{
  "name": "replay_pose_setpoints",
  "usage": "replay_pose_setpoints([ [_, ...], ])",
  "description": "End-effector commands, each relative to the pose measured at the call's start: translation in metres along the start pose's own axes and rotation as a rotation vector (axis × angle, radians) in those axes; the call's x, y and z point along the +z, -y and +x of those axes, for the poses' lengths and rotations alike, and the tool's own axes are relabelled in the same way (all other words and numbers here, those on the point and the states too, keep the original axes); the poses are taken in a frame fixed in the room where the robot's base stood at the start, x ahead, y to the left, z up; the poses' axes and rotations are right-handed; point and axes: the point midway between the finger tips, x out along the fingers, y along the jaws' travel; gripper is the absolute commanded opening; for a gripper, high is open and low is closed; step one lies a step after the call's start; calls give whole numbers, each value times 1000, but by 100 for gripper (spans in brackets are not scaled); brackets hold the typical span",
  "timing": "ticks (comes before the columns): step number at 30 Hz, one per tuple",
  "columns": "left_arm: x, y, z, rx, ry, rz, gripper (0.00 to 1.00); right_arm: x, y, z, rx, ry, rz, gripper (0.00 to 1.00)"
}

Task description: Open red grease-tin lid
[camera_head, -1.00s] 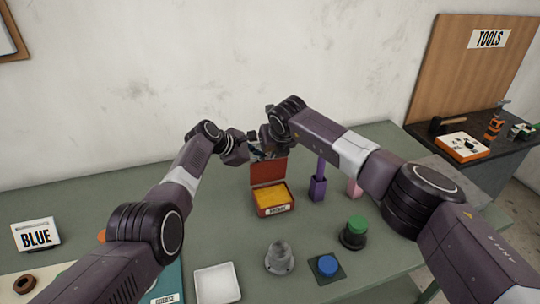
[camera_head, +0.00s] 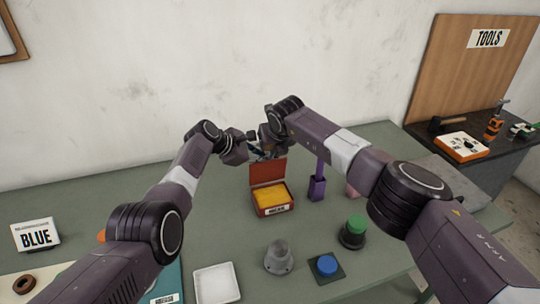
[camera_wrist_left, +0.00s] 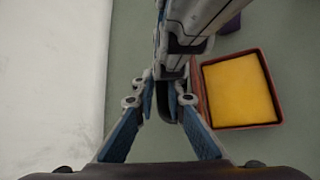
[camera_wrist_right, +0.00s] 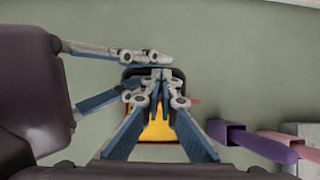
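The red grease tin (camera_head: 261,211) stands on the green table with its lid (camera_head: 268,171) raised at the back edge. Yellow grease (camera_head: 271,194) shows inside; it also shows in the left wrist view (camera_wrist_left: 238,90). Both grippers are close together above and behind the lid. My left gripper (camera_wrist_left: 165,98) has its fingertips partly hidden by the right hand, so its opening is unclear. My right gripper (camera_wrist_right: 152,82) has its fingertips together in front of the tin in its wrist view. Whether either gripper touches the lid is hidden.
A purple holder (camera_head: 316,188) stands just right of the tin, with a pink one (camera_head: 353,188) beyond. In front are a grey flanged part (camera_head: 279,258), a blue button (camera_head: 327,265), a green-topped part (camera_head: 356,224) and a white tray (camera_head: 216,284). The wall is close behind.

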Motion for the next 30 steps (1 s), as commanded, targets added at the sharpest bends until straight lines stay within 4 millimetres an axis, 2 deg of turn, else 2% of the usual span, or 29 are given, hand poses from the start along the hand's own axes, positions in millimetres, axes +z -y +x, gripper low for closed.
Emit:
replay_pose_setpoints([
  [1, -4, -9, -3, 26, -8, 3, 17, 0, -6, 1, 10, 4, -2, 0],
  [16, -4, -6, -3, 22, -4, -3, 17, 0, -8, 1, 14, 5, -2, 0],
  [30, 2, -6, -32, 24, 0, 2, 17, -3, -7, 3, 11, 1, -2, 0],
])
